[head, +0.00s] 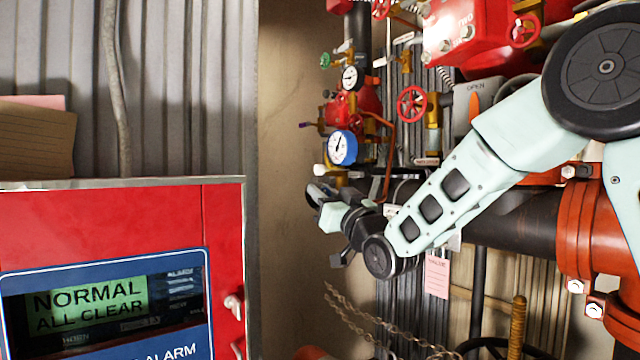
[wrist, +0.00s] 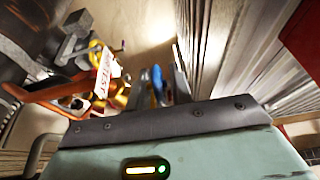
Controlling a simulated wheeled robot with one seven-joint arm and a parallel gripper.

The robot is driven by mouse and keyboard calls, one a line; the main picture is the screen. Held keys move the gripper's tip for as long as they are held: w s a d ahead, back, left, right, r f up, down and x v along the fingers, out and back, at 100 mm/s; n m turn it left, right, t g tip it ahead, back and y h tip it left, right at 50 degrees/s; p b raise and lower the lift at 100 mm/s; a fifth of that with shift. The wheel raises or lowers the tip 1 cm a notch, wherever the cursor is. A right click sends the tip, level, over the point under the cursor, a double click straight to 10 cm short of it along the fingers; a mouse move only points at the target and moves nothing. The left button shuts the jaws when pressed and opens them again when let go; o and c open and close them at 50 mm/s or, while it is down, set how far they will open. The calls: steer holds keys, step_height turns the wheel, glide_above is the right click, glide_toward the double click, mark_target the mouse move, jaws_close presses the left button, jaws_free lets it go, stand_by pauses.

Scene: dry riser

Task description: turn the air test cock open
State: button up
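My gripper (head: 318,194) is at the lower left of the pipework in the head view, just below the blue-rimmed gauge. In the wrist view, my gripper's grey fingers (wrist: 163,86) stand apart. A narrow blue part (wrist: 157,80), perhaps the cock's lever, shows between them, with a gap to the right finger. I cannot tell whether the fingers touch it. A white and red tag reading TEST (wrist: 104,70) and brass fittings (wrist: 121,98) are just left of the fingers. The cock's body is not clear in the head view, where my gripper and wrist cover that area.
The blue-rimmed gauge (head: 342,148) and a red handwheel (head: 411,103) are above my arm. A large dark pipe (head: 515,217) runs behind it. A red alarm cabinet (head: 120,215) stands at left. Chains (head: 375,325) hang below. Bare wall lies left of my gripper.

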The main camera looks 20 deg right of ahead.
steer(key=shift+w+a+r, duration=0.2)
steer(key=shift+w+r, duration=0.05)
steer(key=shift+w, duration=0.35)
jaws_close()
steer(key=shift+p, duration=0.3)
steer(key=g+p, duration=0.2)
steer(key=shift+w+r+g+h+p, duration=0.1)
steer(key=shift+g+h+p, duration=0.2)
steer(key=shift+h+p, duration=0.1)
steer(key=g+h+p, duration=0.1)
steer(key=g+p, duration=0.2)
steer(key=p, duration=0.1)
steer(key=shift+f+p, duration=0.2)
steer(key=shift+p, duration=0.1)
steer(key=g+p, duration=0.1)
steer(key=p, duration=0.1)
steer(key=g+p, duration=0.1)
steer(key=p, duration=0.1)
steer(key=shift+f+h, duration=0.35)
steer(key=shift+h, duration=0.05)
steer(key=shift+f+g+p, duration=0.25)
steer(key=shift+g+p, duration=0.15)
steer(key=shift+p, duration=0.15)
steer(key=shift+f, duration=0.1)
